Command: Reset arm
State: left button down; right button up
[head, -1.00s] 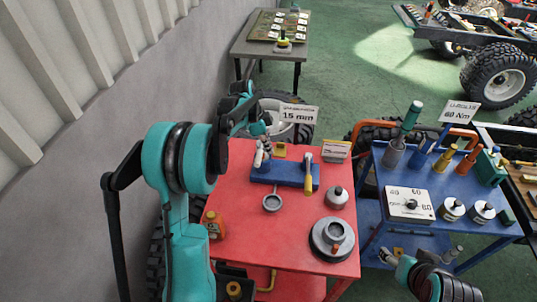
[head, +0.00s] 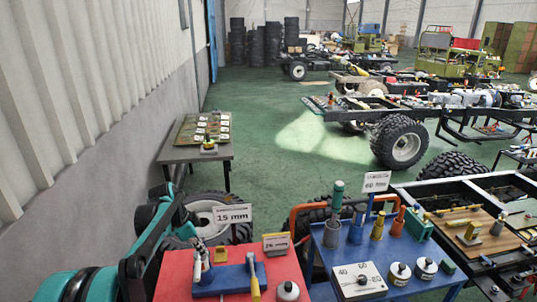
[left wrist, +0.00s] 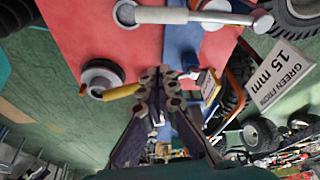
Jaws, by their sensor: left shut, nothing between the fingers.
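My left arm comes in from the lower left of the head view, and its gripper (head: 186,228) is beside the tire behind the red cart (head: 178,278). In the left wrist view the two fingers (left wrist: 160,82) meet at their tips with nothing between them. Behind them show the red cart top, the blue tool holder (left wrist: 182,42), a grey ring-ended tool (left wrist: 190,15) and a yellow handle (left wrist: 122,91). These look apart from the fingers, though the depth is hard to judge. My right gripper is not in view.
A "15 mm" sign (head: 231,215) stands close right of my left gripper. A blue cart (head: 395,292) with upright tools is at the right. A grey table (head: 175,155) stands behind, near the wall (head: 110,110). Green floor is open beyond.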

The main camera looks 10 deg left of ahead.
pick_arm(q)
jog(key=s+d+r+n+t+y+b, duration=0.2)
jog(key=s+d+n+b, duration=0.4)
jog(key=s, duration=0.7)
jog(key=s+d+f+n+t+b, duration=0.1)
jog(key=s+d+f+n, duration=0.1)
jog(key=s, duration=0.4)
jog(key=s+d+f+n+t+y+b, duration=0.1)
jog(key=s+d+f+n+t+b, duration=0.1)
jog(key=s+f, duration=0.4)
jog(key=shift+s+d+f+n, duration=0.45)
jog(key=shift+s+n, duration=0.25)
jog(key=shift+n, duration=0.3)
